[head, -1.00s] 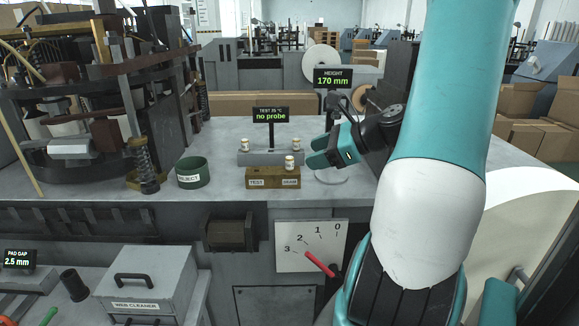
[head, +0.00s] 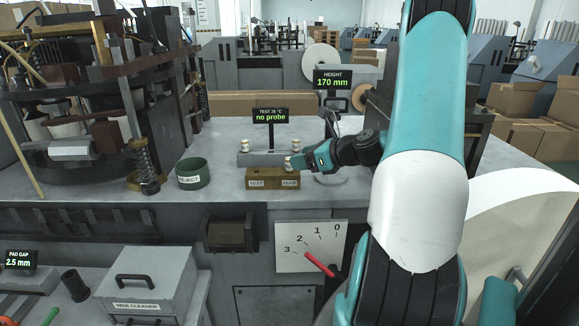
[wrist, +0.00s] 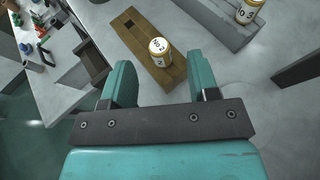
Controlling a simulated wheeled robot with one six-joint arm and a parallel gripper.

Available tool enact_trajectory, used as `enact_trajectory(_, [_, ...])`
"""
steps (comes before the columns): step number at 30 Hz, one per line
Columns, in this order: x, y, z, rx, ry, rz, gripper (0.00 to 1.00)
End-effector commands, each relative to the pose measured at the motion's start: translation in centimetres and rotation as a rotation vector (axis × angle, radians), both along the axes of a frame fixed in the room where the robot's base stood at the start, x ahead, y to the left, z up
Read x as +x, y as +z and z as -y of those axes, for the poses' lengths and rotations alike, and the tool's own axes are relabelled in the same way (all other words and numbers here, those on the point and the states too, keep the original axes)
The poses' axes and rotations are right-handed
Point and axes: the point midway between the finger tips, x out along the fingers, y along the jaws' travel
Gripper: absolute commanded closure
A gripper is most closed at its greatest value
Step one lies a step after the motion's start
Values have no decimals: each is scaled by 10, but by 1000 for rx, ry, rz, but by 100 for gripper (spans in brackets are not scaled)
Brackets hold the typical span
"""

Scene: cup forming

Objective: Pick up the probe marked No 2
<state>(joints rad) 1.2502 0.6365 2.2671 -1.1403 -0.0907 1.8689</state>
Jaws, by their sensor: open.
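A small white probe with gold bands (wrist: 160,52) stands upright in the wooden TEST block (wrist: 133,32). Its top mark looks like No 2, though it is small. In the head view that block (head: 258,183) is on the bench, and the probe (head: 288,163) is partly covered by my gripper. My gripper (head: 303,160) is at the block's right end. In the wrist view my gripper (wrist: 163,75) is open and empty, with the probe just ahead, between the lines of its fingers. Two more probes, left (head: 244,146) and right (head: 295,144), stand on the grey rack (head: 265,159) behind.
A green REJECT cup (head: 193,174) stands left of the block. A TEST display (head: 271,115) reads no probe, and a HEIGHT display (head: 332,77) reads 170 mm. Machinery (head: 75,100) fills the bench's left. Bare bench lies between cup and block.

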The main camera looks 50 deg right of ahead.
Motion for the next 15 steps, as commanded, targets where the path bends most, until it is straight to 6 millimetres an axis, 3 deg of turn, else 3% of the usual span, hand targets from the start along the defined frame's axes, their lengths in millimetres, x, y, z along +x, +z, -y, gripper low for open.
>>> enact_trajectory(9, [40, -16, -6, 0, 3, -1, 45])
enact_trajectory(15, [47, -20, -6, 0, 0, 0, 45])
